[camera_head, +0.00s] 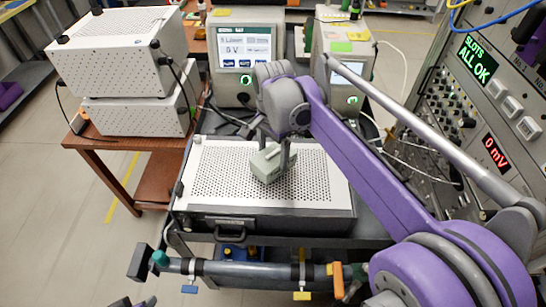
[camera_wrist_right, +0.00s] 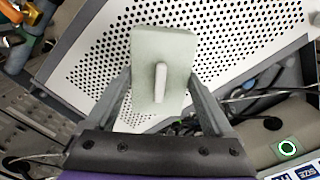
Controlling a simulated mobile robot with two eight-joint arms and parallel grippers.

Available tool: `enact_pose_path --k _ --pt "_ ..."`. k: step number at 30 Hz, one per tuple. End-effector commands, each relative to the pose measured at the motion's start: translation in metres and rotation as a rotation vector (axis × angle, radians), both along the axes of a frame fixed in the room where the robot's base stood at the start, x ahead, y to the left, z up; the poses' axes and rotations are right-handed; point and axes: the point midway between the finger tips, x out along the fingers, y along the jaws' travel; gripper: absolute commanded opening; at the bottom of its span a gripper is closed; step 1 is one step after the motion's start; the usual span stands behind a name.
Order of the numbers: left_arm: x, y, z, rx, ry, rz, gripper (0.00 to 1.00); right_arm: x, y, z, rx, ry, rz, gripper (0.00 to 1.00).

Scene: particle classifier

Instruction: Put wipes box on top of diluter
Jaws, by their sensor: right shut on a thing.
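The wipes box is a small pale grey-green box (camera_head: 268,163) with a light raised strip on its face. My right gripper (camera_head: 272,150) is shut on it, over the middle of a perforated white top (camera_head: 215,170). This top belongs to a low dark unit with a front handle, which I take to be the diluter. In the right wrist view the box (camera_wrist_right: 178,50) sits between the two grey fingers (camera_wrist_right: 162,85), with the perforated top (camera_wrist_right: 240,30) behind it. I cannot tell if the box touches the top. Only a small dark piece, perhaps my left gripper, shows at the bottom edge.
Two stacked white perforated boxes (camera_head: 120,55) stand on a brown table at left. Two screen instruments (camera_head: 245,55) stand behind the unit. A rack panel (camera_head: 480,100) is at right. A grey tube with coloured valves (camera_head: 230,268) runs in front. Loose cables hang around.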

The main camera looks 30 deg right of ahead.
Motion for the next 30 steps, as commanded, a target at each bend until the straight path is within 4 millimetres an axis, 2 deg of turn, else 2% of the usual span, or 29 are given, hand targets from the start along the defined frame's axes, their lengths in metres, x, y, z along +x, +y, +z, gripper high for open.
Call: enact_pose_path --k 4,15,16,18,26,30 --pt "0.000 0.000 -0.002 0.000 0.001 0.000 0.50 0.000 0.000 -0.015 0.000 0.000 0.000 0.23" --pt "-0.001 0.000 -0.004 0.000 0.002 0.000 0.50 0.000 0.000 -0.020 0.000 0.000 0.000 0.23" --pt "-0.001 0.000 -0.004 0.000 0.002 0.000 0.50 0.000 0.000 -0.020 0.000 0.000 0.000 0.89" --pt "-0.001 0.000 -0.003 0.000 0.002 0.000 0.50 0.000 0.000 -0.019 0.000 0.000 0.000 1.00" --pt "0.000 0.000 -0.002 0.000 0.001 0.000 0.50 0.000 0.000 -0.017 0.000 0.000 0.000 1.00" --pt "0.000 0.000 0.000 0.000 0.000 0.000 0.50 0.000 0.000 -0.004 0.000 0.000 0.000 1.00"
